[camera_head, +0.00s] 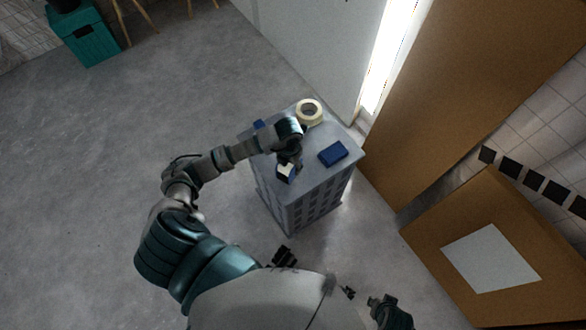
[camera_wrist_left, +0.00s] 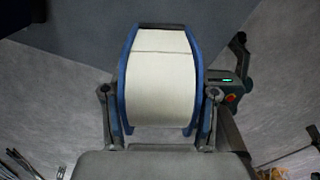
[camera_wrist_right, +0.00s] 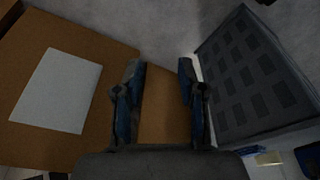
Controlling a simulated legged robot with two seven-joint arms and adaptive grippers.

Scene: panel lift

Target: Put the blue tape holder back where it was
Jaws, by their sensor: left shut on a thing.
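The blue tape holder (camera_head: 286,173) with a cream roll in it is at the near edge of the grey cabinet's top (camera_head: 312,150). In the left wrist view, the tape holder's blue sides (camera_wrist_left: 125,85) flank the wide cream roll. My left gripper (camera_head: 289,163) is shut on the holder, one finger on each side. I cannot tell whether the holder touches the cabinet top. My right gripper (camera_wrist_right: 160,75) is open with nothing between its fingers, away from the cabinet top.
A cream tape roll (camera_head: 309,112) stands at the back of the cabinet top. A dark blue box (camera_head: 333,153) lies at its right, and another blue thing (camera_head: 258,125) is partly hidden at the left. A brown box with a white sheet (camera_head: 490,258) stands at right.

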